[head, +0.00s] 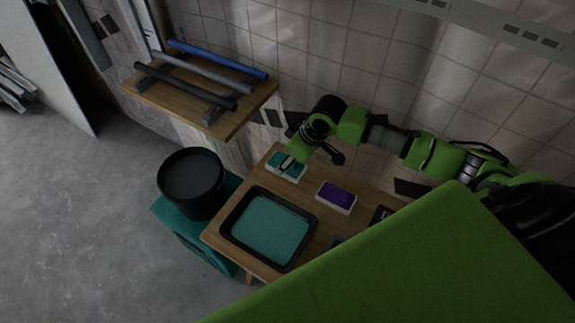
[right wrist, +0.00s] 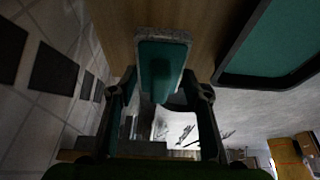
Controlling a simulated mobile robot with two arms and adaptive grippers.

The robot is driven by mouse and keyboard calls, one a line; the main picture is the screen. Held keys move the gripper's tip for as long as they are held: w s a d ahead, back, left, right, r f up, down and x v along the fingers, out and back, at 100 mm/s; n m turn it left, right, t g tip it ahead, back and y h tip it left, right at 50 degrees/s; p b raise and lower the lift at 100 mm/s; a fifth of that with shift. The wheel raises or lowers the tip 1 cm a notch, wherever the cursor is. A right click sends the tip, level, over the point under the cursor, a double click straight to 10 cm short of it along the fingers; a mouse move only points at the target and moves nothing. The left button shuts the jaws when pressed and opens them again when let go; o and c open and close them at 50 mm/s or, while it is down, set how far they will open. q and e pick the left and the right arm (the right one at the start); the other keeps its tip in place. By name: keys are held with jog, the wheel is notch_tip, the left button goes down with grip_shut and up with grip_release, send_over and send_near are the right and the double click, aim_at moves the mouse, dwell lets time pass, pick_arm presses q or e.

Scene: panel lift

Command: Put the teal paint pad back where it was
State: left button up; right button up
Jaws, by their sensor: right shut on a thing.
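The teal paint pad (head: 286,167), teal on top with a pale edge, is at the back left corner of the wooden table (head: 328,226). It also shows in the right wrist view (right wrist: 163,62), between the two fingers and against the wood. My right gripper (head: 290,160) reaches over from the right and is shut on the teal pad, hiding part of it in the head view. I cannot tell whether the pad rests fully on the table. My left gripper is in neither view.
A purple pad (head: 336,197) lies right of the teal pad. A black tray with teal paint (head: 230,235) fills the table's front left. A dark bucket (head: 191,184) stands left of the table. A shelf with tubes (head: 215,77) is behind. A large green panel (head: 425,265) covers the lower right.

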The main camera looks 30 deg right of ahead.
jog(key=shift+w+d+f, duration=0.15)
jog(key=shift+w+f, duration=0.25)
jog(key=shift+f, duration=1.8)
jog(key=o, duration=1.1)
jog(key=shift+f, duration=0.1)
jog(key=v, duration=1.2)
jog(key=shift+d, duration=0.1)
